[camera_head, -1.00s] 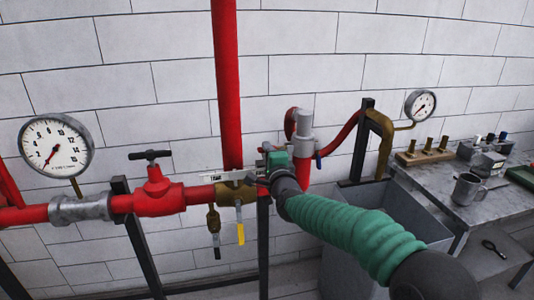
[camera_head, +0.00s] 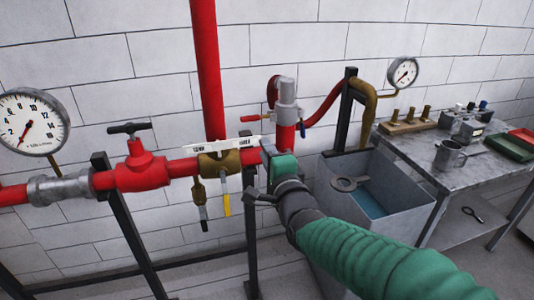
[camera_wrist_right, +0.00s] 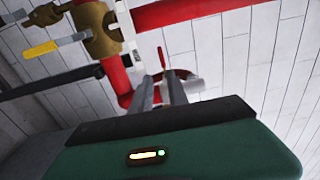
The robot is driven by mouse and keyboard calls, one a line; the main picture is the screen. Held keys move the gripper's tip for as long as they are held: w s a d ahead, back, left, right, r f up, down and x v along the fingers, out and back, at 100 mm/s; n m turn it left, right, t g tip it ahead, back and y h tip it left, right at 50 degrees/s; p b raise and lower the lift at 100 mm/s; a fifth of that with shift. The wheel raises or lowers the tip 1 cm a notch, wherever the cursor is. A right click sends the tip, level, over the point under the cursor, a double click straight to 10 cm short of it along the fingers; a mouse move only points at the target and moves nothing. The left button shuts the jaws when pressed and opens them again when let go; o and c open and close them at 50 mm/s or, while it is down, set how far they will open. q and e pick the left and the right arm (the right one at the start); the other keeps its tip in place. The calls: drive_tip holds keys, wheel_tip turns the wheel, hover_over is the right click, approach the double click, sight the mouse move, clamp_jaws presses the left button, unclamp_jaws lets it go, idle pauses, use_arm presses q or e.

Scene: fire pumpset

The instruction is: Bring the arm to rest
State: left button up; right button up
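My right arm, in a green ribbed sleeve (camera_head: 365,255), reaches in from the lower right in the head view. Its gripper (camera_head: 264,150) is beside the brass valve (camera_head: 219,163) on the red pipe, to the valve's right. In the right wrist view, the two fingers of the right gripper (camera_wrist_right: 160,90) stand apart with a gap between them, and I see nothing held. The brass valve (camera_wrist_right: 98,30) and its yellow lever (camera_wrist_right: 40,49) show at upper left there. Whether the fingers touch the pipework is unclear. My left gripper is not in view.
A grey tank (camera_head: 398,224) with blue water and a ring-shaped object (camera_head: 349,184) stands right of the pipes. A workbench (camera_head: 400,153) holds a mug (camera_head: 449,155) and brass fittings. A red valve (camera_head: 140,170), gauge (camera_head: 32,122) and dark posts (camera_head: 128,230) are at left.

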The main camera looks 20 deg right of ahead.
drive_tip(key=shift+s, duration=0.1)
drive_tip(key=s+d+f+n+g, duration=0.1)
drive_tip(key=s+f+n+g, duration=0.3)
drive_tip(key=f, duration=0.6)
drive_tip(key=s+d+f+n+g, duration=0.1)
drive_tip(key=s+f+n+g, duration=0.25)
drive_tip(key=f, duration=0.55)
drive_tip(key=s+d+f+n+g, duration=0.3)
drive_tip(key=s+f+n+g, duration=0.65)
drive_tip(key=s+f, duration=0.75)
wheel_tip(320, 180, up, 14)
drive_tip(key=s+t+p, duration=0.1)
drive_tip(key=p, duration=1.1)
drive_tip(key=shift+s+a+r+n+t+h, duration=0.2)
drive_tip(key=shift+r+n+t+h, duration=0.1)
drive_tip(key=shift+n, duration=0.1)
drive_tip(key=shift+w, duration=0.1)
